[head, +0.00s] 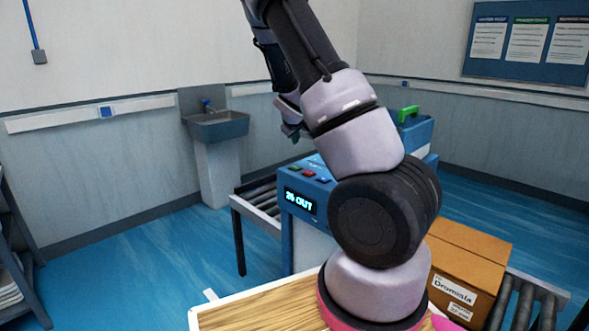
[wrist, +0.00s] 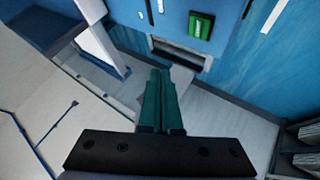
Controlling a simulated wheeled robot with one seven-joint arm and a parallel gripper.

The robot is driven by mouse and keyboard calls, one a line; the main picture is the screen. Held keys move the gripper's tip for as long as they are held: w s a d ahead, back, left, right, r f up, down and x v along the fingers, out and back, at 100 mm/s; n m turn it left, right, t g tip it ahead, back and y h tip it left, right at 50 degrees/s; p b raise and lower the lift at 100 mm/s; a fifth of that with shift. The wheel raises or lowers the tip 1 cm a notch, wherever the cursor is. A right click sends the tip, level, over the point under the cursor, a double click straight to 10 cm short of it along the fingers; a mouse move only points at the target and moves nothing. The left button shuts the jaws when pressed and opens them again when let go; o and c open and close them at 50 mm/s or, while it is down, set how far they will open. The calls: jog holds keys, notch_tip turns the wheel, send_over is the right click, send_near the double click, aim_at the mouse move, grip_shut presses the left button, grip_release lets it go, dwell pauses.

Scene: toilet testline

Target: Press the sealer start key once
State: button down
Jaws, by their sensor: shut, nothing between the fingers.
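The sealer (head: 300,232) is a blue and white machine in the middle of the head view, with a lit display (head: 300,202) reading "26 OUT". On its sloping top panel sits a short row of small coloured keys, a green key (head: 295,167) and a red key (head: 308,174) among them. Their labels are too small to read. My gripper (head: 293,132) is above and behind this panel, apart from it and partly hidden by my arm. In the wrist view my gripper (wrist: 157,78) has its dark green fingers together and empty. I cannot make out the keys there.
A roller conveyor (head: 262,205) runs left of the sealer. A cardboard box (head: 468,262) stands on the right, beside more rollers (head: 520,300). A grey sink (head: 216,128) is at the back wall. A green block (wrist: 201,25) on a blue surface shows in the wrist view.

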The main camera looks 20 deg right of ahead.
aim_at(296, 169)
jog(key=shift+d+f, duration=0.1)
jog(key=shift+f, duration=3.7)
jog(key=shift+f, duration=0.1)
jog(key=shift+f, duration=0.3)
